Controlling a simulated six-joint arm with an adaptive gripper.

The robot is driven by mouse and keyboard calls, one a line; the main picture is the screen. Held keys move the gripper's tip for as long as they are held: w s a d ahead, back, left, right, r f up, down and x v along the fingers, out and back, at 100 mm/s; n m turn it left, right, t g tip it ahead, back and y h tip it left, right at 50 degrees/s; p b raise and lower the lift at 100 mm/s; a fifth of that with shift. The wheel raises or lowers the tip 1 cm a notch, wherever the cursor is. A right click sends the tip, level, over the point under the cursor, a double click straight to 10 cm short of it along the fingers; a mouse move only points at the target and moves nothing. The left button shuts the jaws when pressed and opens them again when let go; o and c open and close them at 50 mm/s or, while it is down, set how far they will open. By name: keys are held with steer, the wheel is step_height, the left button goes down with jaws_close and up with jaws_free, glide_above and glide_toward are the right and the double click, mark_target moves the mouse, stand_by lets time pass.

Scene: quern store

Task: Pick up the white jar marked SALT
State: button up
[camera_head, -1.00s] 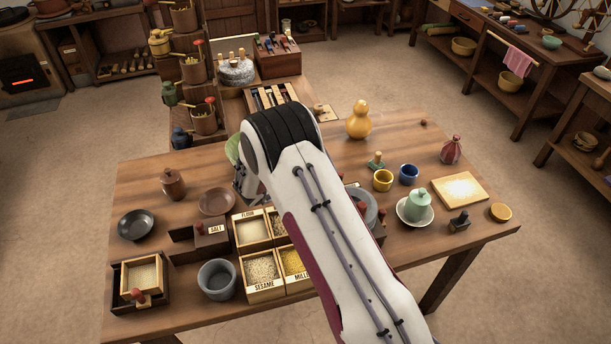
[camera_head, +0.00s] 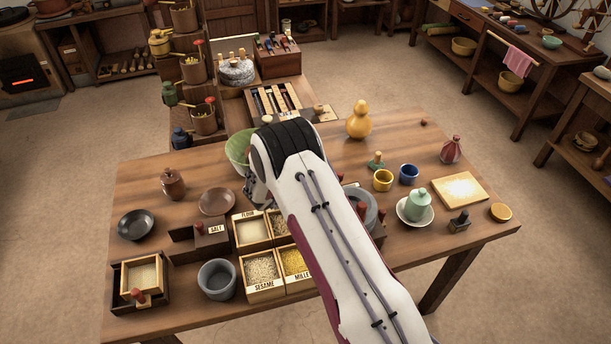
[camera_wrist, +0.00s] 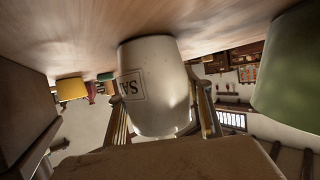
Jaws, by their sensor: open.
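The white jar (camera_wrist: 155,85) fills the middle of the wrist view, which shows the scene upside down. Part of its label reads "SA"; the rest is turned out of sight. The jar stands upright on the wooden table (camera_wrist: 200,18). My gripper (camera_wrist: 163,98) is open, with a finger showing on either side of the jar; I cannot tell whether either touches it. In the head view my arm hides the jar, and only part of my gripper (camera_head: 257,190) shows beside the wrist.
A green bowl (camera_head: 238,147) is close by and also shows at right in the wrist view (camera_wrist: 292,75). A dark box (camera_head: 203,240) bears a SALT label near grain boxes (camera_head: 262,290). A yellow cup (camera_head: 383,181) stands right of my arm.

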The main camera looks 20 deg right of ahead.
stand_by(0.4)
jaws_close()
stand_by(0.4)
step_height(320, 180, up, 10)
stand_by(0.8)
stand_by(0.5)
